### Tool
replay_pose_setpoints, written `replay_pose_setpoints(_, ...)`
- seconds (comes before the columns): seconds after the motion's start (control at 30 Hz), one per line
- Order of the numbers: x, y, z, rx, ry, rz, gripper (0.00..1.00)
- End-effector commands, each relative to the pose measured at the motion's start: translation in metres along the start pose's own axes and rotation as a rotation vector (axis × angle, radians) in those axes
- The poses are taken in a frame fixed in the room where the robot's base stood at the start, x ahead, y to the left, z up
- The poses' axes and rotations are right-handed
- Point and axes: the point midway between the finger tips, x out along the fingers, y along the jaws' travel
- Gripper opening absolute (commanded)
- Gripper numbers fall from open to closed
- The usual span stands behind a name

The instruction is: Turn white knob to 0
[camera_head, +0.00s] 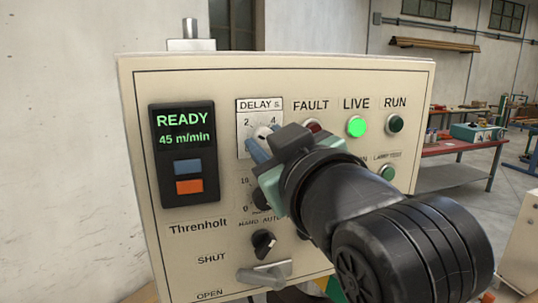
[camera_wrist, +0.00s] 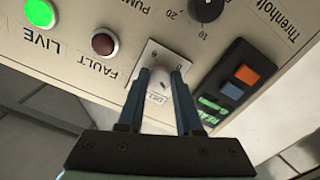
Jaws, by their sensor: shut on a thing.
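The white knob (camera_head: 263,132) sits on the dial plate (camera_head: 244,116) under the label DELAY s. The figures 2 and 4 show on the plate; the lower part is covered by my gripper. My gripper (camera_head: 262,141) is at the knob, its blue fingers shut on its sides. In the wrist view the white knob (camera_wrist: 158,88) is between the two fingers (camera_wrist: 161,76), with the plate (camera_wrist: 166,56) behind it. The knob's pointer cannot be made out.
The panel also carries a display (camera_head: 184,130) reading READY 45 m/min, a red FAULT lamp (camera_head: 314,125), a lit green LIVE lamp (camera_head: 356,127) and a dark green RUN lamp (camera_head: 395,123). A black selector (camera_head: 263,243) and a grey lever (camera_head: 264,276) are below.

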Motion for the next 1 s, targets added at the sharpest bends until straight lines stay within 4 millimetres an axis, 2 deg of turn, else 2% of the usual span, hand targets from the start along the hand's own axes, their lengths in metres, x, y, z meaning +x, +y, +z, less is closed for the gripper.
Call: replay_pose_setpoints(1.0, -0.0003, -0.0001, 0.001, -0.959, 0.002, 0.002, 0.0)
